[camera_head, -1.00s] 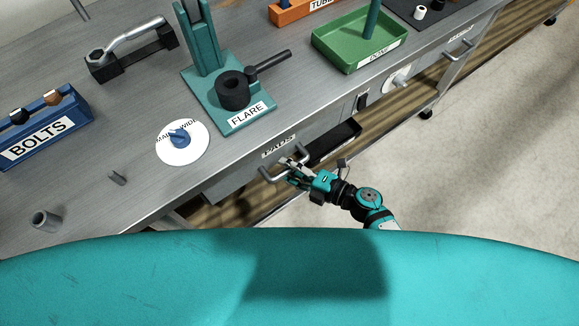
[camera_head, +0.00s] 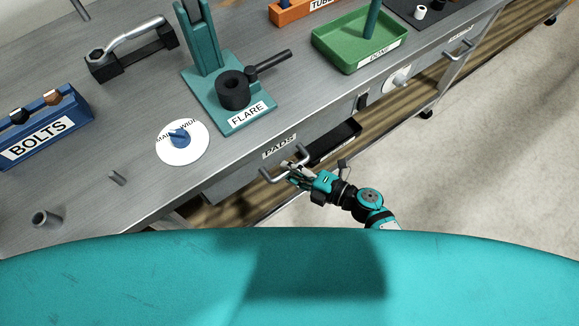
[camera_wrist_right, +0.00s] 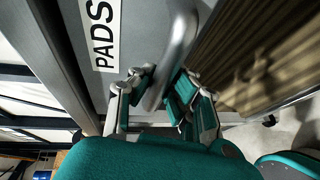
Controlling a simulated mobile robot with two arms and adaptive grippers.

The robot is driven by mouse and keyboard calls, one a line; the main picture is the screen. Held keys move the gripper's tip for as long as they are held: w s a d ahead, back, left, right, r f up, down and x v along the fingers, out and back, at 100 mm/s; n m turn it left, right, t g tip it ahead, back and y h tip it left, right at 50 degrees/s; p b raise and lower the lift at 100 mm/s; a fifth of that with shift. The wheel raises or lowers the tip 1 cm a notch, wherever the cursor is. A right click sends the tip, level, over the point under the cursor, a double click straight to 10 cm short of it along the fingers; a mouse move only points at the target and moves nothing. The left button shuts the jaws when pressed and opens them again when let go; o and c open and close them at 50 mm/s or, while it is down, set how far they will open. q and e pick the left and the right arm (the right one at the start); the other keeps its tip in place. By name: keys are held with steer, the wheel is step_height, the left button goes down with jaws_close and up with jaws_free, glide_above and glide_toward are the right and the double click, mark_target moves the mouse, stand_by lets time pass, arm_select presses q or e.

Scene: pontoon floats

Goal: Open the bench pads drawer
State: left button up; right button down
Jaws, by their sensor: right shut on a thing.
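The pads drawer (camera_head: 232,183) has a grey front below the bench edge, with a white PADS label (camera_head: 280,146). The label also shows in the right wrist view (camera_wrist_right: 103,32). The fingers hide part of the bar. My left gripper is out of view.
On the bench stand a FLARE fixture (camera_head: 233,105), a white dial (camera_head: 182,143), a blue BOLTS rack (camera_head: 45,125) and a green tray (camera_head: 350,62). A dark open bin (camera_head: 335,143) is right of the drawer. Bare floor (camera_head: 480,160) lies in front.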

steer(key=s+d, duration=0.7)
steer(key=s, duration=0.2)
steer(key=s+d, duration=0.7)
steer(key=s, duration=0.3)
steer(key=shift+s, duration=0.15)
steer(key=shift+r, duration=0.1)
steer(key=c, duration=1.2)
jaws_free()
steer(key=shift+c, duration=0.2)
steer(key=v, duration=1.2)
